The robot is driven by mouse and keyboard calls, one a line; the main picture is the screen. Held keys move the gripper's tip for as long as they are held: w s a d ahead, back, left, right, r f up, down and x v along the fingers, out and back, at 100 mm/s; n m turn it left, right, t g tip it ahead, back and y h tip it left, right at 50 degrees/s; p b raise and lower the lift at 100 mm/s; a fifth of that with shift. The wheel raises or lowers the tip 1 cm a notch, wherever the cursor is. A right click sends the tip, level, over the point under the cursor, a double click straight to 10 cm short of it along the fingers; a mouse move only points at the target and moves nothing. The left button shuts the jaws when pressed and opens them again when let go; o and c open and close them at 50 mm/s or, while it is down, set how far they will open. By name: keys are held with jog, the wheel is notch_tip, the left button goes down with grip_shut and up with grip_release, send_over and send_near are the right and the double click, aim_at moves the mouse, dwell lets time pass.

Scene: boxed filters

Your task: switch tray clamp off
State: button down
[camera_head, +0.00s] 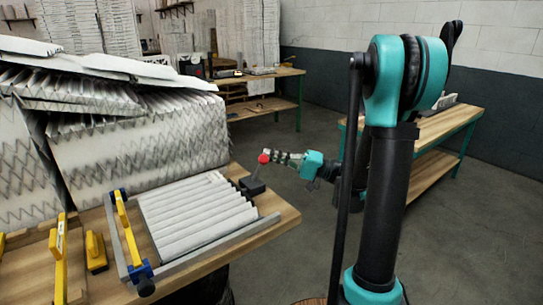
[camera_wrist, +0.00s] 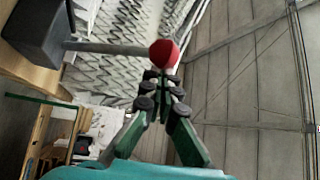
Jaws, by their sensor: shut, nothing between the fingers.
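The clamp switch is a dark box (camera_head: 252,186) at the right end of the tray (camera_head: 215,246), with a lever ending in a red knob (camera_head: 263,158). In the wrist view the box (camera_wrist: 36,32), grey lever rod (camera_wrist: 105,48) and red knob (camera_wrist: 164,54) show clearly. The tray has metal rails and holds a white pleated filter (camera_head: 195,215). My gripper (camera_head: 274,157) is shut and empty, right beside the knob on its right. In the wrist view the closed fingertips (camera_wrist: 161,78) lie just below the knob; I cannot tell whether they touch it.
A tall stack of pleated filters (camera_head: 140,135) stands behind the tray. Yellow-handled tools (camera_head: 96,250) and a yellow bar clamp (camera_head: 128,228) are at the left. Other wooden benches (camera_head: 435,128) stand behind.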

jog(key=shift+a, duration=0.1)
jog(key=w+r, duration=0.2)
jog(key=w, duration=0.2)
jog(key=f+v, duration=0.1)
jog(key=v, duration=0.9)
jog(key=shift+a, duration=0.2)
